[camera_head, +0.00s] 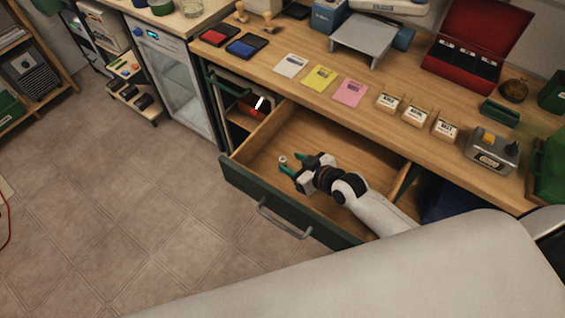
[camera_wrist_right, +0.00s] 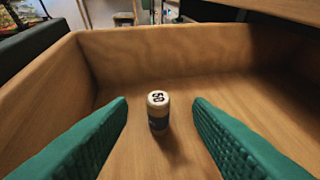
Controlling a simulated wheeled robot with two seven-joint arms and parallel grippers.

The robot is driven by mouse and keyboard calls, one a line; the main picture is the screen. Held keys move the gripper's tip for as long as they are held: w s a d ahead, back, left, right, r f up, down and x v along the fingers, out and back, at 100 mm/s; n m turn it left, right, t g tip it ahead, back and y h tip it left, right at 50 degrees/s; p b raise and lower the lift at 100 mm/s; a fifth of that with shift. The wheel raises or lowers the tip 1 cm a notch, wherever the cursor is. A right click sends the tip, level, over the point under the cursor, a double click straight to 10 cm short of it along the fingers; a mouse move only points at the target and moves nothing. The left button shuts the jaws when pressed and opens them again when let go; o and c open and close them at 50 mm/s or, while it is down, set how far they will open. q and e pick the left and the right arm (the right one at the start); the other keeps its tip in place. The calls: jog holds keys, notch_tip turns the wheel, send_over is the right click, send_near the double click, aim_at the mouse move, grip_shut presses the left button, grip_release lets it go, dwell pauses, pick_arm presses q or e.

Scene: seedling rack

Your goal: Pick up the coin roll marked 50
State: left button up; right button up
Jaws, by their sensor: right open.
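The coin roll (camera_wrist_right: 158,112) marked 50 stands upright on the floor of the open drawer (camera_head: 320,136). It is a small pale cylinder with a darker band, and the 50 reads on its top in the right wrist view. In the head view the roll (camera_head: 283,161) is a small pale shape at the tips of my right gripper (camera_head: 297,167). My right gripper (camera_wrist_right: 160,112) is open in the drawer, with one green finger on each side of the roll and a gap on both sides. My left gripper is not in view.
The drawer's walls (camera_wrist_right: 185,50) rise around the roll. The wooden counter (camera_head: 300,90) above holds coloured pads, labelled small boxes (camera_head: 416,115), a red box (camera_head: 470,55) and a metal device (camera_head: 490,150). The rest of the drawer looks empty.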

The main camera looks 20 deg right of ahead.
aim_at(283, 159)
jog(key=shift+p+x, duration=0.3)
jog(key=shift+x, duration=2.45)
jog(key=shift+s+f, duration=0.15)
grip_shut()
